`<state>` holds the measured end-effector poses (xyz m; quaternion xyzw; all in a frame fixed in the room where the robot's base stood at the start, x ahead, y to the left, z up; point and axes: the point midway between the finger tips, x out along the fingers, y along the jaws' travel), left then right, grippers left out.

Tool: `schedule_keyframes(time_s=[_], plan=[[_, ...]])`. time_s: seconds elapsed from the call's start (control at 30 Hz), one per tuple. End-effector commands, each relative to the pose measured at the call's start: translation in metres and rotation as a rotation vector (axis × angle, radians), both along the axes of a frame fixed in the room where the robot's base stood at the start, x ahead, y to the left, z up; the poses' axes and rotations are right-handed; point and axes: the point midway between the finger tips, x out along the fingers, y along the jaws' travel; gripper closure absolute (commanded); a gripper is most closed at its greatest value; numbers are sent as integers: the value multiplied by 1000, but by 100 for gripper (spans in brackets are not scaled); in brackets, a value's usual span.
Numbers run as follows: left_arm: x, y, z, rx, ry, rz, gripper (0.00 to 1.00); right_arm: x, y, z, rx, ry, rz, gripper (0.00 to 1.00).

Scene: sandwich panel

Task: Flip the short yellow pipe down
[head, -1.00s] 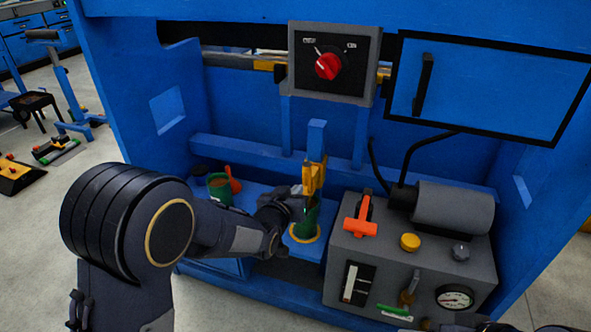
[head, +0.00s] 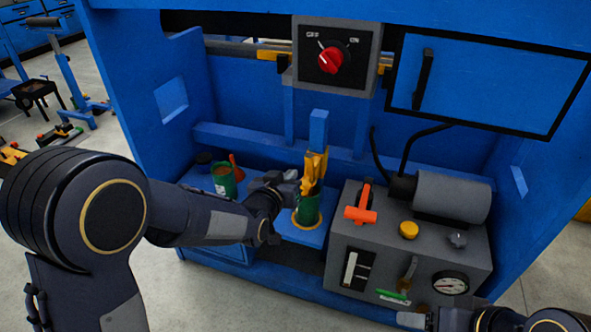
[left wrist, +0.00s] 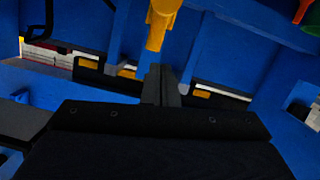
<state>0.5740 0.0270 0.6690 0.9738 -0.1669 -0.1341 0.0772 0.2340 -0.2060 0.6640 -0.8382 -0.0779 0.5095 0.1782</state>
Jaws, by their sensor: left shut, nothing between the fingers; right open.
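The short yellow pipe (head: 315,168) stands upright above a green cup-like cylinder (head: 307,208) on the blue bench, in front of a blue post. It also shows at the top of the left wrist view (left wrist: 159,24). My left gripper (head: 290,176) is shut and empty, just left of the pipe's lower part. In the left wrist view its closed fingers (left wrist: 161,84) point up toward the pipe; I cannot tell whether they touch it. My right gripper (head: 412,320) is low at the bottom right, far from the pipe, its fingers hard to make out.
A grey machine box (head: 405,245) with an orange handle (head: 360,214), yellow knob (head: 408,230) and gauge stands right of the pipe. Another green cup (head: 224,181) is behind my left arm.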

Motion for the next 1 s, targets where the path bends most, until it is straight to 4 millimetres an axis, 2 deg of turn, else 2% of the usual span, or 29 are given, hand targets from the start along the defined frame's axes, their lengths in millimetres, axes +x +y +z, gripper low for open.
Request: schedule_keyframes(time_s=[0.13, 0.33, 0.9, 1.0], plan=[[-29, 11, 10, -3, 1, 1, 100, 0, 0, 9, 0, 1, 0, 40], [-50, 19, 14, -1, -1, 0, 100, 0, 0, 13, 0, 1, 0, 40], [-55, 21, 15, -1, -2, 0, 100, 0, 0, 13, 0, 1, 0, 40], [-56, 27, 16, -8, 17, 9, 100, 0, 0, 13, 0, 1, 0, 40]])
